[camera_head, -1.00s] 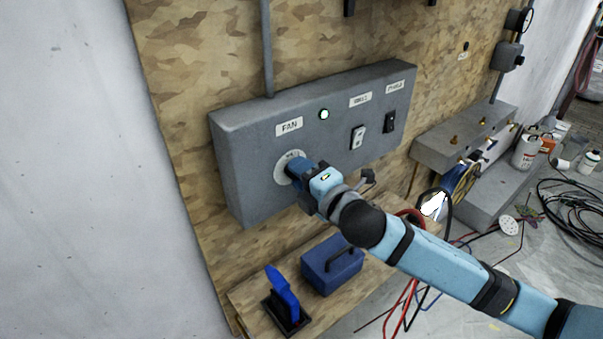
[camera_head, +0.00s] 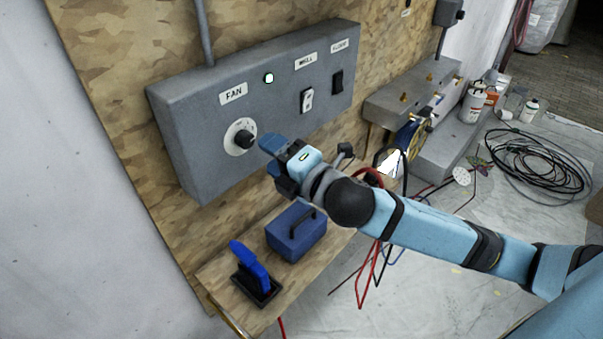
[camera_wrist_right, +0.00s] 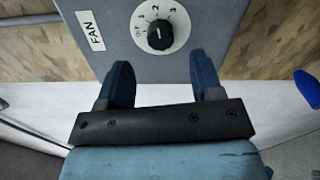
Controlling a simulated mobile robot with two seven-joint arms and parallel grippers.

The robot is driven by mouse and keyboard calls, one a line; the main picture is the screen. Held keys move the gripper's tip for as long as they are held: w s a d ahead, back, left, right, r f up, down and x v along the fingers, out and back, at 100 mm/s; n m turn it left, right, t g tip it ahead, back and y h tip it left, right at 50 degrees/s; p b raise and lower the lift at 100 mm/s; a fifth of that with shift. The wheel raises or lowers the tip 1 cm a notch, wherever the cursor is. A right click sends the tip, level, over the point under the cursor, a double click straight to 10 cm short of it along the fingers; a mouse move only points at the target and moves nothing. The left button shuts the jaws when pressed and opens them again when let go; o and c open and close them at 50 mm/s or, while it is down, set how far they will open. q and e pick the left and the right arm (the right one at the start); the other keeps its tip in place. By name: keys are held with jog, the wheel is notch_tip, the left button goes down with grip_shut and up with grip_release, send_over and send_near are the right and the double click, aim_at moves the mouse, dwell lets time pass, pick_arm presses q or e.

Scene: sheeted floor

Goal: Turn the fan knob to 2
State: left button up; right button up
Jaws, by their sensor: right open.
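The fan knob (camera_head: 245,141) is a black knob on a round white dial (camera_head: 233,148) below the FAN label (camera_head: 233,94) on the grey box. The knob also shows in the right wrist view (camera_wrist_right: 160,35), with the numbers 1, 2 and 3 around its upper edge. A small pale mark shows on the knob, but I cannot tell for sure which number it points at. My right gripper (camera_head: 269,158) is open and empty, just right of the knob and apart from it. In the wrist view its two blue fingers (camera_wrist_right: 163,76) stand below the dial. My left gripper is not in view.
Below are a blue toolbox (camera_head: 296,236) and a blue-handled tool (camera_head: 251,262) on a wooden shelf. Cables (camera_head: 540,165) lie on the floor at right.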

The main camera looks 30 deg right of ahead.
jog(key=b+v, duration=0.1)
jog(key=v, duration=0.7)
jog(key=shift+w, duration=0.1)
notch_tip(320, 180, down, 15)
jog(key=m+g+h+p, duration=0.2)
jog(key=m+g+p, duration=0.1)
jog(key=m, duration=0.7)
jog(key=s+a+f+m+g+p, duration=0.1)
jog(key=s+f+m, duration=0.4)
jog(key=f, duration=0.3)
jog(key=s+a+f+m+g+h+p, duration=0.1)
jog(key=s+f+m+g, duration=0.1)
jog(key=s+f+m, duration=0.4)
notch_tip(320, 180, down, 3)
jog(key=shift+s+r, duration=0.1)
jog(key=shift+s, duration=0.45)
